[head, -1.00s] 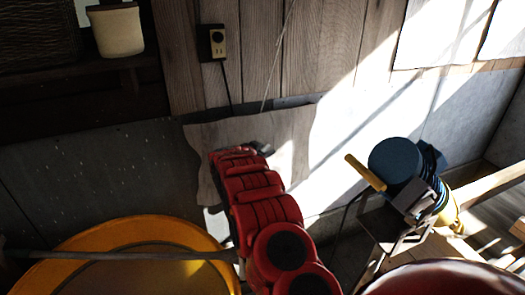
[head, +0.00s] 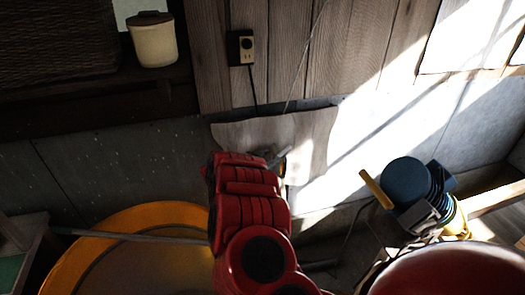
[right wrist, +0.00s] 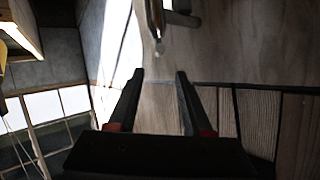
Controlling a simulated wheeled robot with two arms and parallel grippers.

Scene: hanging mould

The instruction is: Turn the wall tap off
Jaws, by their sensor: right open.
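A metal tap (right wrist: 175,17) with a short spout shows at the top edge of the right wrist view, against a wooden board. It is partly cut off by the frame, and its handle cannot be made out clearly. My right gripper (right wrist: 159,74) is open and empty, its two dark fingers apart. The tap lies beyond the fingertips, and they do not touch it. In the head view my red right arm reaches toward the wooden board (head: 307,140) on the wall and hides most of the gripper. A small grey metallic piece beside the arm's end is unclear. My left gripper is not in view.
A yellow round tub (head: 80,240) stands left of the arm, with a grey rod (head: 140,236) across it. A blue and yellow machine (head: 405,173) and a red rounded object (head: 450,270) are at right. A socket (head: 242,48) and a cream pot (head: 153,42) are above.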

